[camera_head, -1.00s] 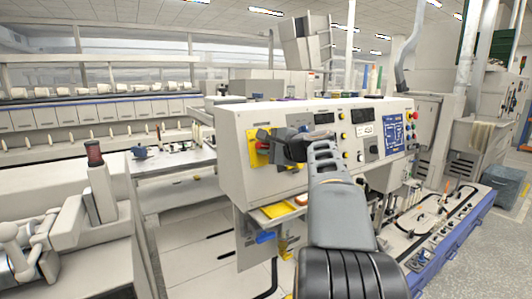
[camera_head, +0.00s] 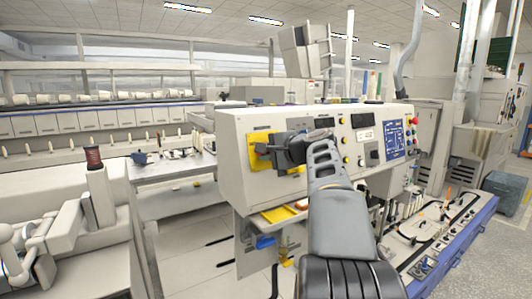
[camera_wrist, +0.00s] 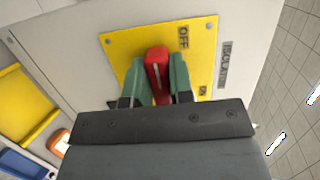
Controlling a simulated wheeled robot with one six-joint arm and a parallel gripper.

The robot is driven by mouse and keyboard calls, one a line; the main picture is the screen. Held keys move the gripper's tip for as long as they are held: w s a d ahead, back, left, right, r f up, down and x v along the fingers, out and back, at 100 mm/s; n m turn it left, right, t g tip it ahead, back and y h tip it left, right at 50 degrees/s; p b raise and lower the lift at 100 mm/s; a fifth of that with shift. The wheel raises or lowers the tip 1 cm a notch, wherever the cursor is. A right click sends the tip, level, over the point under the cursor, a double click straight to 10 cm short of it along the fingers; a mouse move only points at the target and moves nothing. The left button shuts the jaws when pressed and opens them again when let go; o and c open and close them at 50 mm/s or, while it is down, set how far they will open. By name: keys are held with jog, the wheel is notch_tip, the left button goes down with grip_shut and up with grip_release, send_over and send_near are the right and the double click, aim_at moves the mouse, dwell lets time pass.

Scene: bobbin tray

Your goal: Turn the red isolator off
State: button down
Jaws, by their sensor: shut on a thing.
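The red isolator handle (camera_wrist: 157,72) sits on a yellow plate (camera_wrist: 120,48), which also shows on the front panel in the head view (camera_head: 256,138). In the wrist view the handle has a white line along it and stands nearly upright in the picture. An OFF label is to the upper right of the handle; a smaller label, hard to read, is lower right. My gripper (camera_wrist: 158,82) is shut on the handle, with a green pad on each side. In the head view my gripper (camera_head: 268,150) covers the handle.
The control panel (camera_head: 234,175) carries buttons, displays and a red knob (camera_head: 414,121) at its right. A yellow tray (camera_head: 279,215) is fixed below the isolator, with a blue item (camera_head: 265,242) under it. A bench with a dark red bobbin (camera_head: 94,158) stands at left.

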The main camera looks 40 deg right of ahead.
jog(key=c, duration=1)
grip_release()
jog(key=v, duration=1.3)
jog(key=shift+s+b, duration=0.4)
jog(key=shift+r, duration=0.1)
